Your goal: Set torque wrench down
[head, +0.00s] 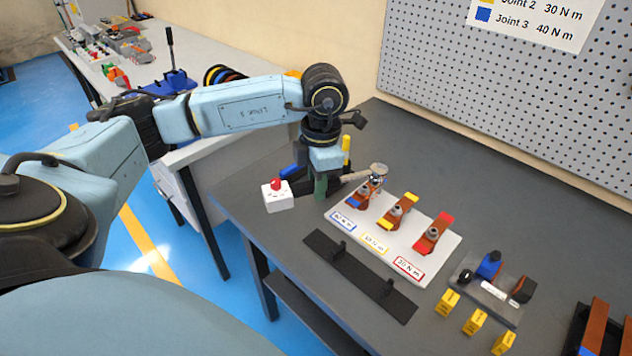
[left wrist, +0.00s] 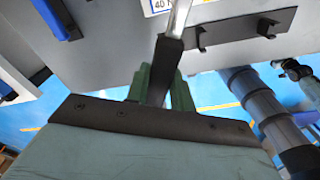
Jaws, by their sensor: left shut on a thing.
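My left gripper (head: 320,188) is above the grey table, its green fingers shut on the dark handle of the torque wrench (head: 354,177). The wrench's round head is to the right, at the back edge of the white joint board (head: 393,248). In the left wrist view the fingers (left wrist: 160,84) close around the black handle, and the silver shaft of the torque wrench (left wrist: 180,20) runs up out of the frame. The black holder strip (head: 358,276) with two upright cradles is empty, in front of the board; it also shows in the left wrist view (left wrist: 236,34). My right gripper is out of view.
A white box with a red button (head: 278,195) stands left of the gripper. The board carries several copper joints with coloured ends. A grey fixture (head: 488,290) and yellow blocks (head: 475,321) are to the right. A pegboard (head: 510,90) rises behind.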

